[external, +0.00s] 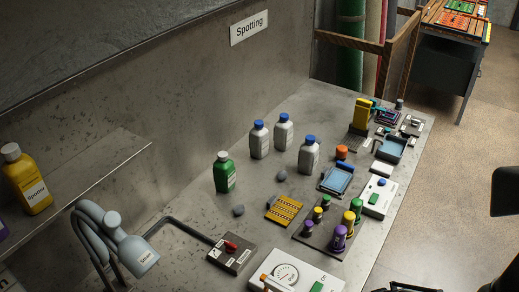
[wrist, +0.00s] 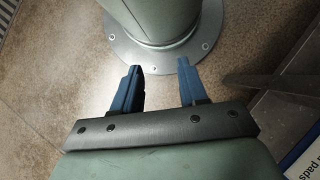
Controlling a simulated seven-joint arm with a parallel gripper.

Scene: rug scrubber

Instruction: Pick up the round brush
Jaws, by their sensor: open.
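I cannot pick out the round brush with certainty. One candidate is a small round item with an orange top (external: 342,152) on the metal table (external: 190,232) in the external view. Several upright pieces with purple, yellow and green tops stand on a dark holder (external: 315,232) nearer the camera; I cannot tell whether any is a brush. My gripper (wrist: 159,72) shows in the wrist view with its two blue fingers apart and nothing between them. It points down toward the floor, away from the tabletop items.
Grey bottles with blue caps (external: 259,140) and a green bottle (external: 224,172) stand left of the orange-topped item.

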